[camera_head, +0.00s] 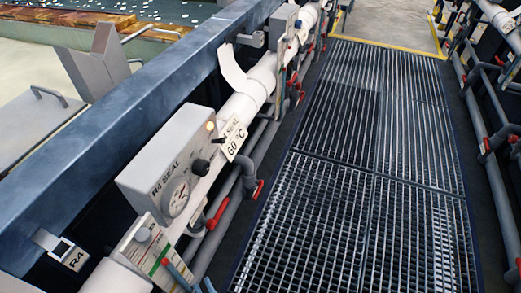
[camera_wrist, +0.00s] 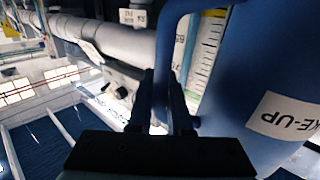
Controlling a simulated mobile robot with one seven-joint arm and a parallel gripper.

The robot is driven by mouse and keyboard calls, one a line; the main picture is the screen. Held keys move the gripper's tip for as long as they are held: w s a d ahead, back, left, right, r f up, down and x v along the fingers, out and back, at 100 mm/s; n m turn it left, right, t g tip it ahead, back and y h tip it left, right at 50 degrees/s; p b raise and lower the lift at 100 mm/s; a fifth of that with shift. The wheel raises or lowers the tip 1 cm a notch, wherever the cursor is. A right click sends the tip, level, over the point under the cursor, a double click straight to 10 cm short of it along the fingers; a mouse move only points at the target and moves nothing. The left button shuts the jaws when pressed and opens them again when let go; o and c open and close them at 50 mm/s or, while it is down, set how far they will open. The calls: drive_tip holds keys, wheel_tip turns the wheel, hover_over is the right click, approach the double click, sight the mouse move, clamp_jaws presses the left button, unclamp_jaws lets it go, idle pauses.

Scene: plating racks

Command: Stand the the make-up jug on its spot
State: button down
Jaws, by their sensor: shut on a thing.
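The make-up jug (camera_wrist: 245,75) is blue and fills the right side of the wrist view. Its white label is partly cut off and reads "KE-UP". My gripper (camera_wrist: 162,100) is shut on the jug's blue handle, which curves up from between the dark fingers. The jug appears turned sideways in this view, but I cannot tell its true tilt. Its base is out of view. Neither the jug nor my gripper shows in the head view. I cannot make out a marked spot for the jug in either view.
A grey "R4 SEAL" control box (camera_head: 170,165) with a gauge sits on the rail side, beside a "60 °C" tag (camera_head: 232,138). White pipes and red-handled valves line the walkway. The grating floor (camera_head: 350,170) is clear. A graduated strip (camera_wrist: 207,50) shows beside the jug.

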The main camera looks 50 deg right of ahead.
drive_tip(key=s+d+f+m+g+h+b, duration=0.1)
drive_tip(key=s+d+f+m+h+b, duration=0.1)
drive_tip(key=f+b, duration=1.4)
drive_tip(key=s+d+f+m+g+h+b, duration=0.2)
drive_tip(key=d+f+b, duration=0.5)
drive_tip(key=f+b, duration=1)
drive_tip(key=s+d+f+m+g+h+b, duration=0.2)
drive_tip(key=s+d+f+h+b, duration=0.2)
drive_tip(key=f+b, duration=1.2)
wheel_tip(320, 180, down, 6)
drive_tip(key=shift+d+r+m+h+b, duration=0.1)
drive_tip(key=shift+d+m+h+b, duration=0.05)
drive_tip(key=shift+m+h+b, duration=0.25)
wheel_tip(320, 180, down, 5)
drive_tip(key=b, duration=0.4)
drive_tip(key=shift+s+b, duration=0.1)
drive_tip(key=shift+b, duration=0.2)
drive_tip(key=shift+f, duration=0.5)
drive_tip(key=c, duration=0.8)
unclamp_jaws()
drive_tip(key=shift+o, duration=0.2)
